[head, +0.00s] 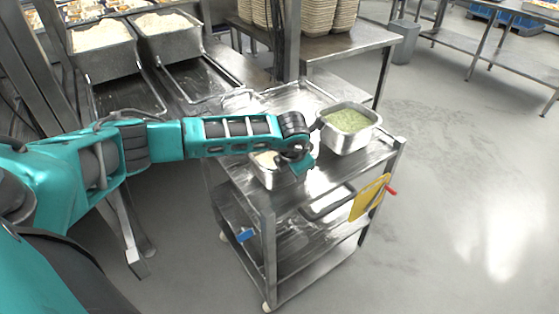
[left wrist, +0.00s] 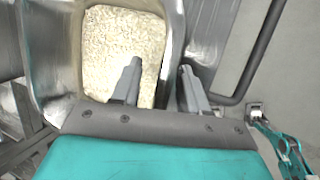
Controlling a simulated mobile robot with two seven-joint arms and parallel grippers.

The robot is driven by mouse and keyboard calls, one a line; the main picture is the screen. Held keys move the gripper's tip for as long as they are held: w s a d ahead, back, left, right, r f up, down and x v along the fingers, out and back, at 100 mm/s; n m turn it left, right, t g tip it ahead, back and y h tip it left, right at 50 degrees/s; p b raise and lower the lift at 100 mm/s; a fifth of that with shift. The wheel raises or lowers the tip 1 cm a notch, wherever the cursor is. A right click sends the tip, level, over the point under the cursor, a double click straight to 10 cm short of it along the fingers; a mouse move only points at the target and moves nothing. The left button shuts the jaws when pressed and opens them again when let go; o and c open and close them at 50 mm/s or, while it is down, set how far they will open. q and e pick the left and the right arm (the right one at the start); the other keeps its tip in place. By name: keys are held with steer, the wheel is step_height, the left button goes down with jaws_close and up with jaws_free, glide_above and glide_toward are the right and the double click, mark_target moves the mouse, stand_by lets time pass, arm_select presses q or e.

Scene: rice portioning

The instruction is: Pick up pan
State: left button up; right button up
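A metal pan (head: 257,177) with pale grains stands on the cart's top, partly hidden behind my left arm. It fills the upper left of the left wrist view, where its metal wall (left wrist: 55,75) surrounds the cream grains. A second metal pan (head: 345,142) with green contents stands to its right on the cart. My left gripper (head: 303,168) is at the first pan's right side; its fingertips also show in the left wrist view (left wrist: 160,68). The fingers are apart, one over the grains and one outside, with the pan's right wall between them. Contact cannot be told. My right gripper is not in view.
The metal cart (head: 285,203) has lower shelves, and a yellow board (head: 369,197) hangs at its right side. Large bins (head: 104,62) of pale food stand at the upper left. A table (head: 345,43) with stacked baskets stands behind. The floor at right is clear.

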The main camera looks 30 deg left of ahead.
arm_select(q)
steer(key=c, duration=0.7)
jaws_close()
steer(key=shift+d+f, duration=0.1)
stand_by(0.5)
